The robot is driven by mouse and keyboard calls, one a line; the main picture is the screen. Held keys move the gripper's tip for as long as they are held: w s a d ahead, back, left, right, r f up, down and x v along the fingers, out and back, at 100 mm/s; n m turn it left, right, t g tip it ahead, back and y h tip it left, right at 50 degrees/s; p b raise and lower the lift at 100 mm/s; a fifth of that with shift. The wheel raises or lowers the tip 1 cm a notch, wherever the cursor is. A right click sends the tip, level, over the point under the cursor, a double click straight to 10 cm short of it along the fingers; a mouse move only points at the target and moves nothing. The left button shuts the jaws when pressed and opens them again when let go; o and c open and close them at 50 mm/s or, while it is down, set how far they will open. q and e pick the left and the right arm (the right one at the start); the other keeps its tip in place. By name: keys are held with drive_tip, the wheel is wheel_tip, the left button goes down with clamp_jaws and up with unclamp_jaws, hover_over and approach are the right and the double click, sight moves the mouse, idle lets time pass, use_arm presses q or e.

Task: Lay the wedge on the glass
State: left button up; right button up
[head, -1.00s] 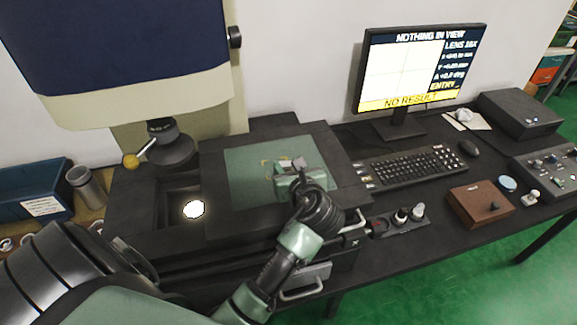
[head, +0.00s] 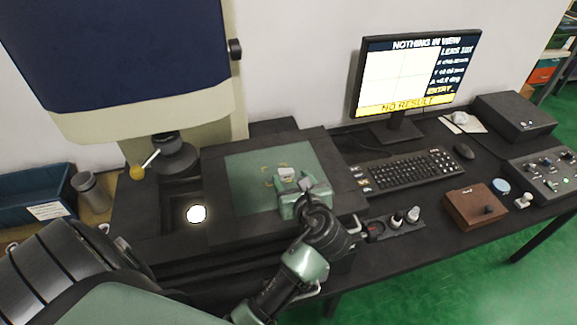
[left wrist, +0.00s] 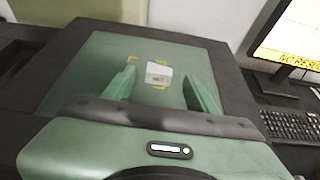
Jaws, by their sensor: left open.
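The wedge, a small pale grey block (left wrist: 158,73), lies on the green glass (left wrist: 85,75) of the stage, within yellow corner marks. In the head view the wedge (head: 286,174) shows just beyond my left gripper (head: 288,188), and the glass (head: 243,185) spreads around it. My left gripper (left wrist: 155,92) is open, its two green fingers apart on either side of the wedge's near side in the left wrist view. The wedge looks free of both fingers. My right gripper is not in view.
The measuring machine's lens head (head: 172,157) hangs left of the glass, above a bright light spot (head: 196,214). A monitor (head: 415,75) reads "NOTHING IN VIEW" and "NO RESULT".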

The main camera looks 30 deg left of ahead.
use_arm(q)
drive_tip(key=p+v, duration=0.4)
drive_tip(key=v, duration=0.2)
drive_tip(key=shift+s+d+r, duration=0.2)
drive_tip(key=shift+r, duration=0.15)
drive_tip(key=shift+s+d, duration=0.3)
drive_tip(key=shift+d, duration=0.1)
